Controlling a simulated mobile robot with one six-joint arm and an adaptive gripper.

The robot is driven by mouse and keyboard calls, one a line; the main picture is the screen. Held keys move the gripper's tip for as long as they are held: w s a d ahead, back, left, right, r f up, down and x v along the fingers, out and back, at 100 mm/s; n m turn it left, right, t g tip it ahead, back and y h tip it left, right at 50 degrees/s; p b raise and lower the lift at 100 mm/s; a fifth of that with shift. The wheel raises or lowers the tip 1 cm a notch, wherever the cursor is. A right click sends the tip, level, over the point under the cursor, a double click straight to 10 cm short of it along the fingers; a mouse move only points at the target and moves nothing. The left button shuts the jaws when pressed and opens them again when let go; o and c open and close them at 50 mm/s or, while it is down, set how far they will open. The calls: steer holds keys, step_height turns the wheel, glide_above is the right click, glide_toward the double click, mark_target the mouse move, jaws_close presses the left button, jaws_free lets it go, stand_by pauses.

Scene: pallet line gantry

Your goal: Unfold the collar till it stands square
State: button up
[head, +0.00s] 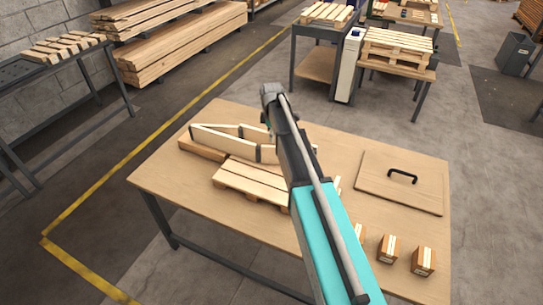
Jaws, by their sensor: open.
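The collar (222,140) is a hinged frame of pale boards with dark metal corner hinges. It stands on edge at the back left of the table, partly folded into a narrow, slanted shape, not square. Its right part passes behind my arm, where its far corner is hidden. Its left end rests on or over a wooden piece (203,150). A small slatted pallet (250,182) lies just in front of the collar, partly behind my arm. My arm reaches over the table, its far end above the collar's back side. My gripper's fingers are hidden behind the arm.
The table (185,195) also holds a flat lid with a black handle (402,177) at right and several small cartons (424,261) at front right. The table's left front is clear. Other benches, pallets and stacked timber (180,45) stand farther back.

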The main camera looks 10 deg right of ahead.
steer(key=b, duration=0.9)
glide_above(271, 163)
steer(key=shift+w+d+f, duration=0.1)
steer(key=shift+w+f, duration=0.05)
steer(key=shift+f, duration=1.35)
steer(key=shift+w+d+f, duration=0.1)
steer(key=shift+f, duration=1.4)
steer(key=shift+w+d+f, duration=0.1)
steer(key=shift+w+f, duration=0.05)
steer(key=shift+f, duration=1.35)
jaws_close()
steer(key=shift+a, duration=0.25)
